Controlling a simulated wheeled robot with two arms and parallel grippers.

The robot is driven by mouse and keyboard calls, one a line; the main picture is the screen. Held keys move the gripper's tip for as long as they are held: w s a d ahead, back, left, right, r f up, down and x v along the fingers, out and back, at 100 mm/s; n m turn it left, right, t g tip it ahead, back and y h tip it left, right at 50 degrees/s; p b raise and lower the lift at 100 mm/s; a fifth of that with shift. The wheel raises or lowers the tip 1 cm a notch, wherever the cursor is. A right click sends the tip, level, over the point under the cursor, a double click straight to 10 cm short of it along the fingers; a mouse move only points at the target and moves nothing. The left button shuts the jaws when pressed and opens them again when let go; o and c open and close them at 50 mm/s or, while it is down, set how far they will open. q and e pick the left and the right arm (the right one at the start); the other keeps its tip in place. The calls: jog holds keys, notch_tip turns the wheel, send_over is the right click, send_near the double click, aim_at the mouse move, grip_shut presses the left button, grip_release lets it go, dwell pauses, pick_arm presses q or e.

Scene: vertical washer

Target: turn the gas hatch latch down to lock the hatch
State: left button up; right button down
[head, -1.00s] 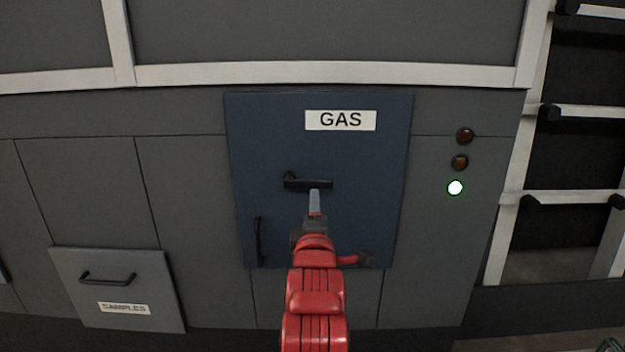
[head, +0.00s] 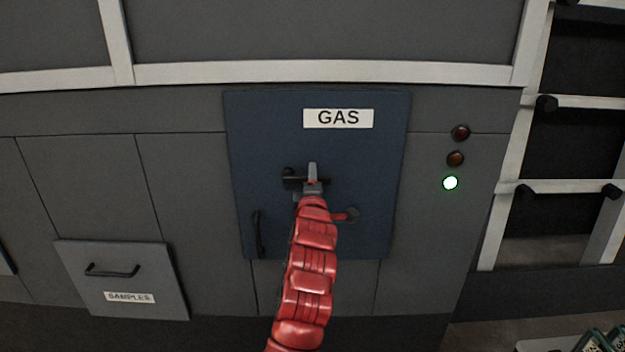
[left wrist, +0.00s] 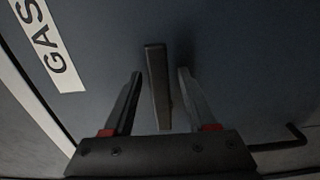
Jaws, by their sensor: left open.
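The blue gas hatch (head: 265,130), marked GAS, is closed flush in the grey wall. Its black latch (head: 289,180) lies roughly horizontal across the hatch below the label. My left gripper (head: 312,170), on the red arm, is at the latch and hides part of its middle and right side. In the left wrist view the latch (left wrist: 157,85) runs between the two fingers of the open left gripper (left wrist: 160,73). A gap shows on each side of the bar, and the fingers do not appear to squeeze it. My right gripper is not in view.
A black handle (head: 258,234) is on the hatch's lower left; it also shows in the left wrist view (left wrist: 285,142). A SAMPLES drawer (head: 125,275) is at lower left. Racks stand at far right.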

pick_arm(q)
grip_shut()
dwell(1.4)
